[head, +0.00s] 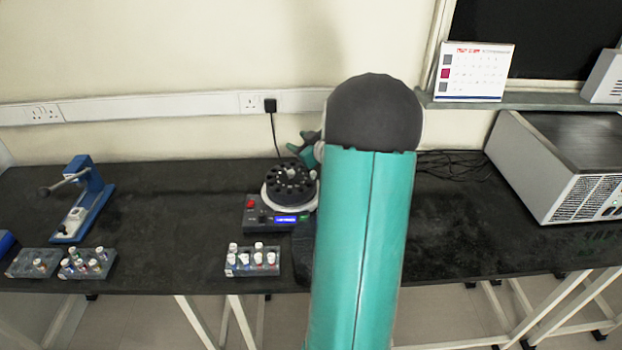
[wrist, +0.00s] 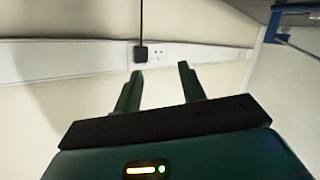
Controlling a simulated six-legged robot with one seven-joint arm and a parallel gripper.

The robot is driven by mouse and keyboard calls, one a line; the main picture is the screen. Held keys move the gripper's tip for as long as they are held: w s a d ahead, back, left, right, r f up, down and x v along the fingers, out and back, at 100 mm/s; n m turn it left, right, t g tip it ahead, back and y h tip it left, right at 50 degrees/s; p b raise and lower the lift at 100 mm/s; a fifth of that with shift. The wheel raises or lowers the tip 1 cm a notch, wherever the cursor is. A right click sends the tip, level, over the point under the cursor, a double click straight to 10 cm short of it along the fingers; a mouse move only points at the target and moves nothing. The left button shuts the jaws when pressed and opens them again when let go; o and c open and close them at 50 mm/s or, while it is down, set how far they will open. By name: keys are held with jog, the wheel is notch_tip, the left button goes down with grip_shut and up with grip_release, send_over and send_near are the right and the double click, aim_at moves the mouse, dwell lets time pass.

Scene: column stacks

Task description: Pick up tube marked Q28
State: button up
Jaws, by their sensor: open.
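Several small capped tubes (head: 258,258) stand in a grey rack (head: 236,272) at the front middle of the black bench in the head view. More capped tubes (head: 84,260) stand in a rack at the front left, and a few (head: 40,265) in the rack beside it. The markings are too small to read, so I cannot tell which tube is Q28. My gripper (wrist: 160,70) is open and empty in the wrist view, its two fingers apart and facing the wall. In the head view my arm hides most of the gripper and part of the bench.
A centrifuge with a black rotor (head: 290,183) stands behind the middle rack. A blue device (head: 82,205) stands at the left, and a large grey machine (head: 560,165) at the right. The bench (head: 165,225) is clear between the left and middle racks.

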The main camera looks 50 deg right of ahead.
aim_at(314, 172)
jog(key=s+d+f+t+y, duration=0.2)
jog(key=s+f+y, duration=0.1)
jog(key=s+f, duration=0.35)
jog(key=s+d+f+t+y, duration=0.1)
jog(key=s+d+f+y, duration=0.15)
jog(key=s+f, duration=0.4)
jog(key=shift+w+a+r, duration=0.2)
jog(key=shift+w+a, duration=0.05)
jog(key=shift+w, duration=1.45)
jog(key=shift+w+a+r, duration=0.2)
jog(key=shift+w+a, duration=0.1)
jog(key=shift+w, duration=1.4)
jog(key=shift+w+a+r, duration=0.2)
jog(key=shift+w+a, duration=0.05)
jog(key=shift+w, duration=1.45)
grip_shut()
